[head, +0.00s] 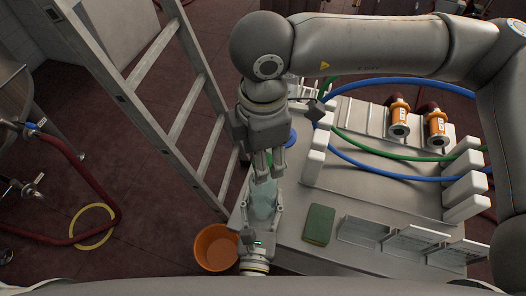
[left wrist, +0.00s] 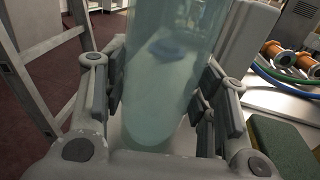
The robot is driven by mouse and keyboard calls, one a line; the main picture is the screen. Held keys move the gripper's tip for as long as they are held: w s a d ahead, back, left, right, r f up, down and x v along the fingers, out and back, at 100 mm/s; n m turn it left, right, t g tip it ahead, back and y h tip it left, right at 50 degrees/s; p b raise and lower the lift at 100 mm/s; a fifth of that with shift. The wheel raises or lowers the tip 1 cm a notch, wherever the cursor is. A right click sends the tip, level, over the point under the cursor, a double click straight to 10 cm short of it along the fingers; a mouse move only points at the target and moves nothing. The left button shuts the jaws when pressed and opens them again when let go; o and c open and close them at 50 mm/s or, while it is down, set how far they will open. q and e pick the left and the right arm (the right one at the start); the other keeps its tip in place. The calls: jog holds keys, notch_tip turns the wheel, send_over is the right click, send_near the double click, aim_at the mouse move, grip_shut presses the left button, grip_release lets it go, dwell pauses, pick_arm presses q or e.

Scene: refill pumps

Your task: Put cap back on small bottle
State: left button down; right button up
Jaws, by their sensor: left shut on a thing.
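The small bottle (head: 263,205) is pale, see-through and bluish. It stands between the fingers of my left gripper (head: 262,212), which is shut on it at the table's left end. In the left wrist view the bottle (left wrist: 160,95) fills the middle between both fingers, its top out of frame. My right gripper (head: 266,172) points down directly over the bottle's upper end, with its fingers close together. The bottle's mouth is hidden there, and I cannot make out a cap between the fingers. A dark bluish shape shows through the bottle wall.
A green sponge (head: 319,224) lies right of the bottle, near metal angle brackets (head: 393,238). Orange pump fittings (head: 398,120) and hoses lie farther back. A ladder (head: 180,110) and orange bucket (head: 215,248) stand left.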

jog(key=shift+r, duration=2.25)
jog(key=shift+o, duration=0.2)
